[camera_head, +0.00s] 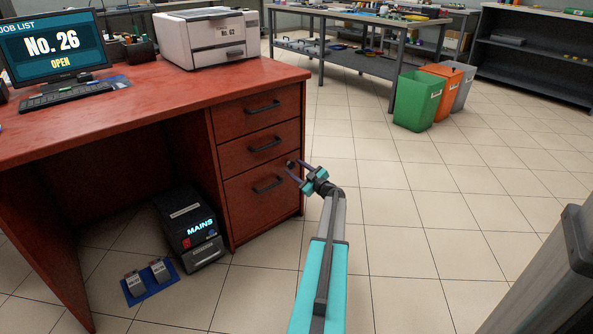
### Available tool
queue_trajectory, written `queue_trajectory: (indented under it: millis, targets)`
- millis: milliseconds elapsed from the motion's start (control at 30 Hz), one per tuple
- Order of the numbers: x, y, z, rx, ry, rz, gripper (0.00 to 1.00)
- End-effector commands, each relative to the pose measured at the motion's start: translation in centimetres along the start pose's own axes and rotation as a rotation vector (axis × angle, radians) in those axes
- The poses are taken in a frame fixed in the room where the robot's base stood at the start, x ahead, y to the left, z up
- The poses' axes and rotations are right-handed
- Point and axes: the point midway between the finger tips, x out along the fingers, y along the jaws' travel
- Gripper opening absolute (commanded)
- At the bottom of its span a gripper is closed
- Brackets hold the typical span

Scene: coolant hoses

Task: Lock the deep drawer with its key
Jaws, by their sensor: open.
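The deep drawer (250,208) is the bottom and tallest of three drawers in the red desk's pedestal. Its front looks flush with the pedestal, and it has a dark bar handle. My gripper (296,171) is open at the pedestal's right edge in the picture, near the upper right of the deep drawer's front. Its dark fingers point toward the pedestal and overlap that edge. I cannot tell whether they touch it. I cannot make out a key or a keyhole; the fingers may hide them.
The red desk (140,108) carries a monitor, keyboard and printer (206,40). Under it stand a black MAINS box (187,228) and a blue mat (142,293) with two grey blocks. Bins (418,100) and a workbench stand behind. The tiled floor to the right is clear.

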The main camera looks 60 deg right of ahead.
Motion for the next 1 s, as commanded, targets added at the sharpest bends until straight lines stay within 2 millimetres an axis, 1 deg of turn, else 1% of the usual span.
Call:
queue_trajectory:
  millis: [67,100,267,300,333,367,667,867,1000]
  targets:
    - [-0.01,0.01,-0.02,0.000,0.000,0.000,0.45]
    - [-0.02,0.01,-0.01,0.000,0.000,0.000,0.42]
    - [-0.03,0.01,-0.01,0.000,0.000,0.000,0.15]
    - [-0.03,0.01,-0.01,0.000,0.000,0.000,0.08]
    - [-0.03,0.02,-0.01,0.000,0.000,0.000,0.04]
    - [0.05,0.49,0.27,-0.001,-0.001,0.002,0.04]
    - [-0.07,0.17,-0.01,-0.026,-0.002,0.003,0.04]
    - [-0.08,0.21,-0.08,-0.097,-0.002,0.002,0.04]
    - [-0.08,0.25,-0.12,-0.178,-0.002,0.002,0.04]
